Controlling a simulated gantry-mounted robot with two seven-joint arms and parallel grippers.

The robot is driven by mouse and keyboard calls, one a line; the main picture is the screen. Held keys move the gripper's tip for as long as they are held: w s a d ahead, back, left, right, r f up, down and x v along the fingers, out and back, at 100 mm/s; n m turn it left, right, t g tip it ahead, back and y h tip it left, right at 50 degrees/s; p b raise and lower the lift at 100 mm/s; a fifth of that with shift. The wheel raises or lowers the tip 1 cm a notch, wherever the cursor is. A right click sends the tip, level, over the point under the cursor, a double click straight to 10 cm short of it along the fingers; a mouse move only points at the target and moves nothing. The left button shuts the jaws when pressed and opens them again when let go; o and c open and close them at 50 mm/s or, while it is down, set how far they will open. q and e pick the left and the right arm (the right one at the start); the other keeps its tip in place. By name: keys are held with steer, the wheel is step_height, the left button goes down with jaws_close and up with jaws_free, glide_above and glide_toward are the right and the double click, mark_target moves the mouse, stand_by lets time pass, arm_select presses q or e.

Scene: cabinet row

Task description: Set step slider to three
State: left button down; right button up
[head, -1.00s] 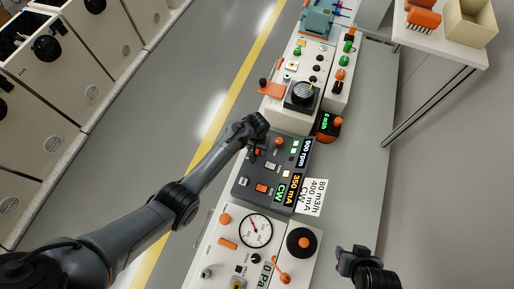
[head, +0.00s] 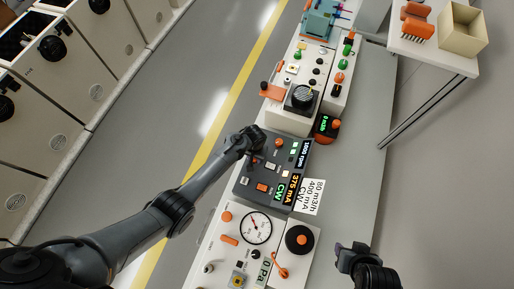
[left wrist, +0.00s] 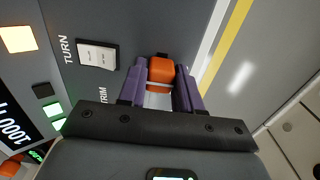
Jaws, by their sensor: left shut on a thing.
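The dark grey control panel (head: 247,183) lies in the middle of the head view. Its displays read 1000 rpm, 375 mA and CW. My left gripper (head: 255,136) is at the panel's upper left corner. In the left wrist view my left gripper (left wrist: 160,85) is shut on an orange knob (left wrist: 160,70) beside the label TRIM. The fingers cover its sides, and I cannot read any step scale there. A white switch (left wrist: 97,56) sits by the label TURN. My right gripper (head: 352,254) is apart from the panel at the lower right; its finger gap is unclear.
A card (head: 309,197) beside the panel reads 80 m3/h, 400 mA, CW. A gauge unit with an orange-centred black knob (head: 300,240) stands below the panel. A unit with a large black dial (head: 302,97) stands above. A white side table (head: 430,52) is at upper right.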

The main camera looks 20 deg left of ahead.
arm_select(q)
steer(key=shift+s+r, duration=0.15)
steer(key=shift+s, duration=0.1)
steer(key=shift+w, duration=0.1)
arm_select(e)
steer(key=shift+w+d+r, duration=0.1)
steer(key=shift+r, duration=0.2)
arm_select(q)
steer(key=c, duration=1.2)
jaws_free()
steer(key=o, duration=0.4)
steer(key=shift+s, duration=0.25)
steer(key=shift+c, duration=0.2)
steer(key=shift+w, duration=0.1)
